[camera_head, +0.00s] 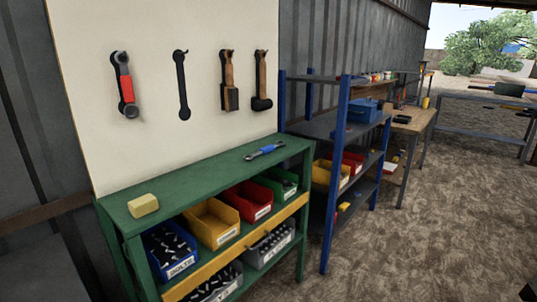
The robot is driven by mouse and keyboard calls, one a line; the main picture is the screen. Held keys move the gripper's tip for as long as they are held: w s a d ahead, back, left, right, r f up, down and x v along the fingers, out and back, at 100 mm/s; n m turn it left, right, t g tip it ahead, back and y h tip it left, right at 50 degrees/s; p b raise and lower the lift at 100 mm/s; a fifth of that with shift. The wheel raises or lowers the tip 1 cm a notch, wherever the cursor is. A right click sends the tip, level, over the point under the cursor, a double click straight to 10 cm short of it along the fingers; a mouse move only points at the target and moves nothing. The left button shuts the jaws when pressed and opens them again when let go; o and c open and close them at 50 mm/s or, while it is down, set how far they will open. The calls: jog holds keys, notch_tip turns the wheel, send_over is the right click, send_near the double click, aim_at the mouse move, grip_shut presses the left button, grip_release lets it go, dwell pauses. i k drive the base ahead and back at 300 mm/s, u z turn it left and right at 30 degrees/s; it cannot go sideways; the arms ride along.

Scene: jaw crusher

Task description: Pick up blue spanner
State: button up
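The blue spanner (265,151) lies flat on the top of the green shelf unit (185,183), toward its right end. It has a blue middle and grey metal ends, and nothing covers it. My gripper cannot be made out in the camera view. A small dark shape shows at the lower right corner, too cut off to identify.
A yellow block (143,206) sits at the green top's left end. Tools, including a red-handled one (125,84), hang on the pale board (205,133) behind. A blue-framed rack (336,170) stands close on the right. The brown ground (425,230) at right is open.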

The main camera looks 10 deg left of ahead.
aim_at(266, 150)
jog(key=u, duration=0.8)
jog(key=i, duration=0.95)
jog(key=z, duration=0.1)
jog(key=k, duration=0.6)
jog(key=z, duration=0.65)
jog(key=i, duration=0.7)
jog(key=z, duration=0.55)
jog(key=i, duration=0.65)
jog(key=u, duration=0.7)
jog(key=i, duration=0.85)
jog(key=u, duration=0.75)
